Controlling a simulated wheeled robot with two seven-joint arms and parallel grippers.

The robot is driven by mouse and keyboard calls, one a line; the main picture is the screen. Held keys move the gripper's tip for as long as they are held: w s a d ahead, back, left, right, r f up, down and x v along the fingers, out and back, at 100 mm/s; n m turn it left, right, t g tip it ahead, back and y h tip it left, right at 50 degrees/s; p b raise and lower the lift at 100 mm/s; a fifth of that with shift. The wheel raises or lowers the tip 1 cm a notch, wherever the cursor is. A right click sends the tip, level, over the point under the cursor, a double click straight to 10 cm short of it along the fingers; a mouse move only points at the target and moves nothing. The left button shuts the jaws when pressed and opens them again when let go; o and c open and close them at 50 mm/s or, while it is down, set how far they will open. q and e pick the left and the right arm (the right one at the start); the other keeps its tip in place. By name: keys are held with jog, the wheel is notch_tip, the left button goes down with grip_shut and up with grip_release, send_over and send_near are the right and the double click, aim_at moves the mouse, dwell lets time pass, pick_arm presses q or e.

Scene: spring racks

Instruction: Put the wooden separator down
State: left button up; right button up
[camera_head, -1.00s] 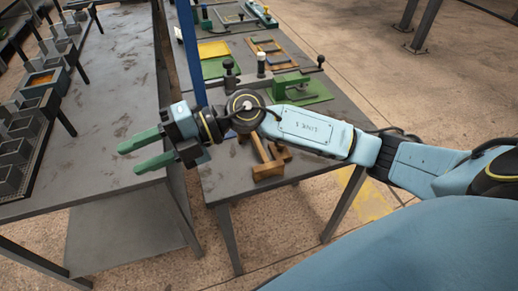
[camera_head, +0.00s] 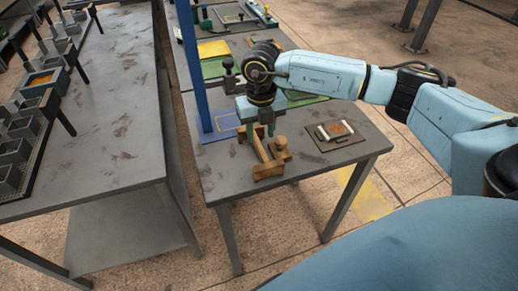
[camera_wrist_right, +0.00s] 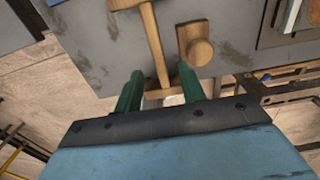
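A wooden piece (camera_head: 266,169) with a long bar and a crosspiece lies on the grey table near its front edge. I cannot tell for sure if it is the separator. In the right wrist view its bar (camera_wrist_right: 153,42) runs up from the crosspiece, and a wooden block with a round knob (camera_wrist_right: 199,52) is beside it. My right gripper (camera_head: 258,132) points down above the wooden piece. Its green fingers (camera_wrist_right: 160,78) are apart, with part of the crosspiece seen between them; I see no grip on it. My left gripper is out of view.
A small dark board with a pale-edged frame (camera_head: 335,131) lies right of the wooden piece. A blue post (camera_head: 196,75) stands at the table's left side. The left table (camera_head: 115,120) has bare room beside its racks of grey bins (camera_head: 20,130).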

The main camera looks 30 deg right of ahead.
aim_at(259, 145)
jog(key=shift+w+f, duration=0.25)
jog(key=shift+f, duration=1.5)
jog(key=shift+w+f, duration=0.2)
jog(key=shift+f, duration=1.5)
grip_shut()
